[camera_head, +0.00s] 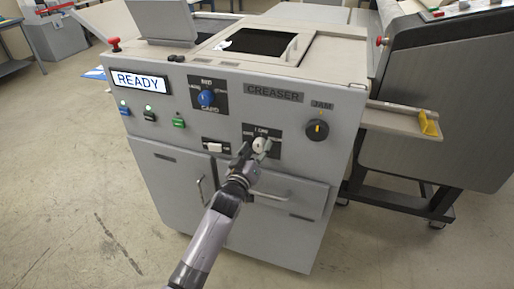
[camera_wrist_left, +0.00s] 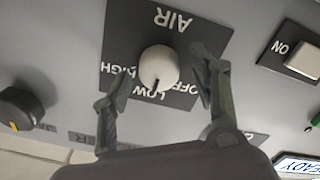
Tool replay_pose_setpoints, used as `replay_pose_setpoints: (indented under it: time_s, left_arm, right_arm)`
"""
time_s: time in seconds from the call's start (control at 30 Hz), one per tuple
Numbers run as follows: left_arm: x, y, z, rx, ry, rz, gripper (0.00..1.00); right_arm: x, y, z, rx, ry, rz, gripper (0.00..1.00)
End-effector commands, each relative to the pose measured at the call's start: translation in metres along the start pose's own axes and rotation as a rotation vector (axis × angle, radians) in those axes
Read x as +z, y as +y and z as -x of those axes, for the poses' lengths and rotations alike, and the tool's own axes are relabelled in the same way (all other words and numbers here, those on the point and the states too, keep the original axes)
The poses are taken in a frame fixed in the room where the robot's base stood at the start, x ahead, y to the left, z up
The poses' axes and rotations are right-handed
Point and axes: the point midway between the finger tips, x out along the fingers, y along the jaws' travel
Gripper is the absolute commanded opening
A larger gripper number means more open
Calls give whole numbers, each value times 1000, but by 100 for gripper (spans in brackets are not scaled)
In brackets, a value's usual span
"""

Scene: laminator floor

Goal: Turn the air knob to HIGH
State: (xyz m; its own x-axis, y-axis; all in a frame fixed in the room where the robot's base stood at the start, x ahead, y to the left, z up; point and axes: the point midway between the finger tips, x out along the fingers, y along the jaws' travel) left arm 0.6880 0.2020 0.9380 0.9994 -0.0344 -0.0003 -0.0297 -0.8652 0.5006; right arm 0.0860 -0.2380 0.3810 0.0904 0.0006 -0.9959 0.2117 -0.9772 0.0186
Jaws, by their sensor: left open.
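The air knob (camera_wrist_left: 159,66) is a round white knob on a dark plate (camera_wrist_left: 190,25) lettered AIR, OFF, LOW and HIGH, upside down in the left wrist view. Its dark mark points down in that view, around LOW and OFF; I cannot tell exactly which. In the head view the knob (camera_head: 259,144) is on the front of the grey creaser cabinet (camera_head: 215,120). My left gripper (camera_wrist_left: 158,76) is open, with one finger on each side of the knob. I cannot tell whether they touch it. My left gripper (camera_head: 255,150) partly hides the plate in the head view.
A white ON switch (camera_wrist_left: 303,60) sits beside the plate. A blue knob (camera_head: 206,98), a black knob (camera_head: 317,130) and a READY display (camera_head: 140,81) share the panel. Door handles (camera_head: 268,196) stick out below. Open floor (camera_head: 90,200) lies left of the cabinet.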

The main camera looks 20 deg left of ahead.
Motion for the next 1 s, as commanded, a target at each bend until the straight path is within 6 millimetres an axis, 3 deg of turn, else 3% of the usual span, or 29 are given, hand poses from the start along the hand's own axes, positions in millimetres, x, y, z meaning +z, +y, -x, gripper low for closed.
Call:
replay_pose_setpoints:
  time_s: [0.37,1.0]
  left_arm:
    - [0,0,-6,0,0,-1,55]
    - [0,0,-5,0,0,-1,12]
  right_arm:
    - [0,-1,0,-1,1,2,40]
    - [-2,-4,0,-5,2,1,40]
